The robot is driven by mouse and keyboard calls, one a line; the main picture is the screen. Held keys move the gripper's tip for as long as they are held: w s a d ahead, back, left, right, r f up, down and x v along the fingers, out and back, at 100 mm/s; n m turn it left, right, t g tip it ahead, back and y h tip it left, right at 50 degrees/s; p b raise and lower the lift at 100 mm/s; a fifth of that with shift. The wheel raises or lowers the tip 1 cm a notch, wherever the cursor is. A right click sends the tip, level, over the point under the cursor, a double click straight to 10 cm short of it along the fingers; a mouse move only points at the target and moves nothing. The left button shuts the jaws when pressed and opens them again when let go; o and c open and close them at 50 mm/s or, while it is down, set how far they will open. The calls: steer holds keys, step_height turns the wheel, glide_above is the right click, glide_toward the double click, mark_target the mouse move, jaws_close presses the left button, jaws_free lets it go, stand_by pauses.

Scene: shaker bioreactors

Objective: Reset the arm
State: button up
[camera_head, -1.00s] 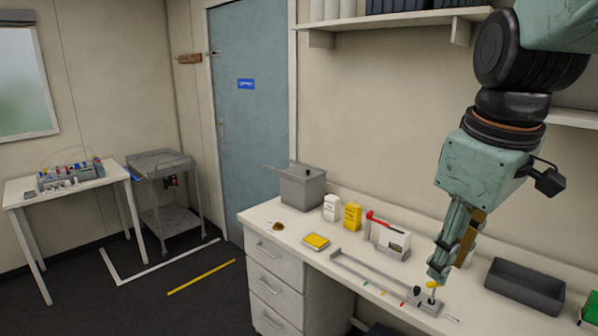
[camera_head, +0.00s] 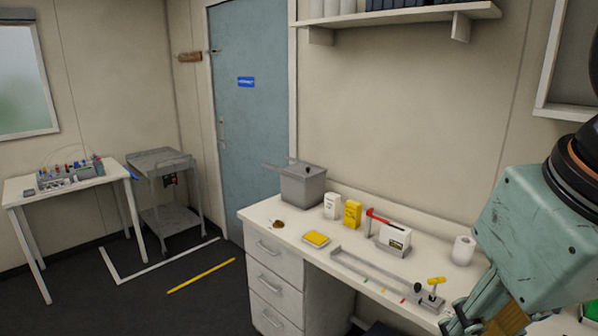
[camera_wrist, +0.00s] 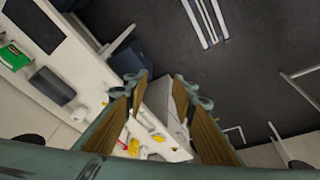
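My arm (camera_head: 540,235) is at the right edge of the head view, with its upper part out of frame. My gripper (camera_wrist: 160,85) shows in the wrist view with its two fingers spread apart and nothing between the tips. In the head view, the fingers are at the bottom edge and partly cut off. They are in front of the bench and to the right of a metal rail fixture (camera_head: 385,278) with a yellow-topped handle (camera_head: 436,281).
The bench (camera_head: 275,240) holds a grey bin (camera_head: 303,186), white and yellow containers (camera_head: 352,214), a yellow tray (camera_head: 316,239), a white device (camera_head: 395,238) and a white roll (camera_head: 463,250). A grey tray (camera_wrist: 52,85) shows in the wrist view. Dark floor lies left of the bench.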

steer(key=shift+s+a+f+m, duration=0.1)
steer(key=shift+s+f+m, duration=0.1)
steer(key=shift+s, duration=0.3)
steer(key=shift+s+a+f+m, duration=0.1)
steer(key=shift+s+m, duration=0.1)
steer(key=shift+s, duration=0.3)
steer(key=shift+s+a+f+m, duration=0.1)
steer(key=shift+s+f+m, duration=0.1)
steer(key=shift+s, duration=0.3)
